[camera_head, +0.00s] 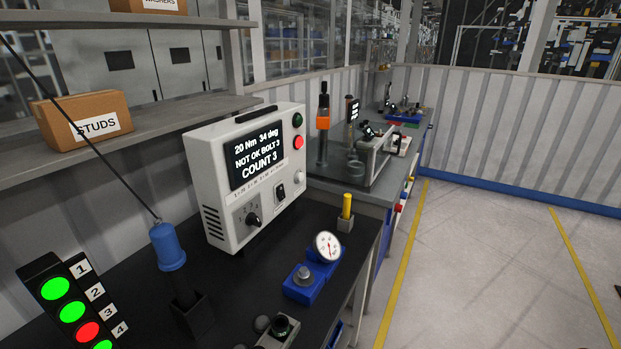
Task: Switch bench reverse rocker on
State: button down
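A white controller box (217,175) stands on the black bench top (345,240). Its screen (258,152) reads "20 Nm 34 deg, NOT OK BOLT 3, COUNT 3". My gripper is not in view.
A blue hanging tool (167,246) is at the left in front of the box. A light stack (72,311) shows green and red lamps. A dial gauge (327,246) on a blue base and a yellow-topped post (346,208) stand right. Open floor (490,260) lies right.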

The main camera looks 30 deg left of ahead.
aim_at(281, 193)
jog(key=i, duration=2.1)
jog(key=u, duration=4.9)
